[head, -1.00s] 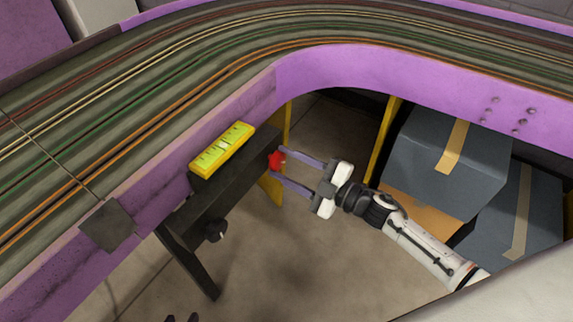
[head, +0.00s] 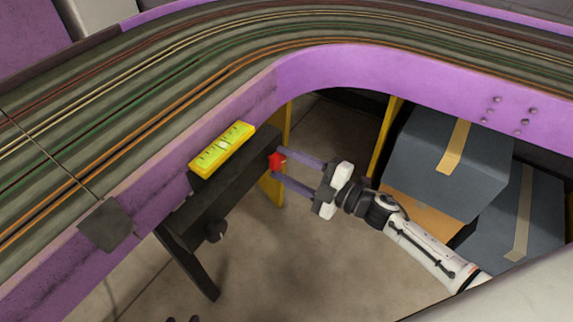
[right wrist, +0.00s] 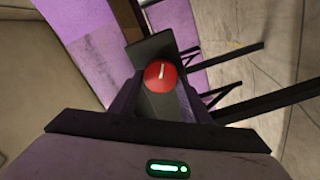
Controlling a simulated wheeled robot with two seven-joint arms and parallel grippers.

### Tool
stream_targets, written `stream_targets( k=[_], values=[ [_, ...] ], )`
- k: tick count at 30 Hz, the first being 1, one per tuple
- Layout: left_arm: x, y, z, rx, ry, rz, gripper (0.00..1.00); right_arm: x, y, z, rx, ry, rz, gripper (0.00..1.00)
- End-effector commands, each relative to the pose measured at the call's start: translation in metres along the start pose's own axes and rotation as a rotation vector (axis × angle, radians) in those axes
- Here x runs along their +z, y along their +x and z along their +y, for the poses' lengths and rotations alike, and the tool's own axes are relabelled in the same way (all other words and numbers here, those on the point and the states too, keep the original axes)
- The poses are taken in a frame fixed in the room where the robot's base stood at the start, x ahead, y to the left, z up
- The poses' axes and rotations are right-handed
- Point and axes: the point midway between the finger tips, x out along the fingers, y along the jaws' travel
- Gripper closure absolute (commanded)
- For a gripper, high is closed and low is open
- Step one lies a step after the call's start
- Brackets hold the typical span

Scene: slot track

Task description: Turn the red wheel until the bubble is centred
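The red wheel (head: 276,162) sits at the right end of a dark beam (head: 232,180). My right gripper (head: 278,163) has one finger on each side of the wheel and appears closed on it. The right wrist view shows the wheel (right wrist: 161,75), round with a white mark, between the fingertips. The yellow level (head: 222,150) lies on top of the beam. A pale patch shows near its middle, but the bubble is too small to place exactly. Only the fingertips of my left gripper (head: 183,319) show at the bottom edge, apart and empty.
The purple-walled slot track (head: 150,85) curves behind and above the beam. A dark knob (head: 216,230) is on the beam's front side. Grey boxes (head: 445,160) stand at the right under the track. The floor between them is clear.

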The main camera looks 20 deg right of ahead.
Motion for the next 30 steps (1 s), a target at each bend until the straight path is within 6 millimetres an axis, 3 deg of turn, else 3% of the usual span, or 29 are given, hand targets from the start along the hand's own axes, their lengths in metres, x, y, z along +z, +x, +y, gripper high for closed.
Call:
stream_targets(
  k=[3,14,24,30],
  values=[
    [-0.001,0.0,0.0,0.0,0.0,0.001,0.67,0.0,0.0,0.0,-0.001,0.001,0.0,0.4],
    [-0.007,0.002,-0.001,-0.001,0.003,0.011,0.67,0.0,-0.007,-0.001,-0.002,0.002,-0.002,0.4],
    [-0.005,-0.001,-0.001,-0.003,0.009,-0.002,0.67,0.0,-0.069,-0.001,-0.004,0.002,-0.004,0.4],
    [-0.003,-0.001,-0.002,-0.004,0.011,-0.009,0.67,0.0,-0.096,-0.001,-0.002,0.001,-0.001,0.4]
  ],
)
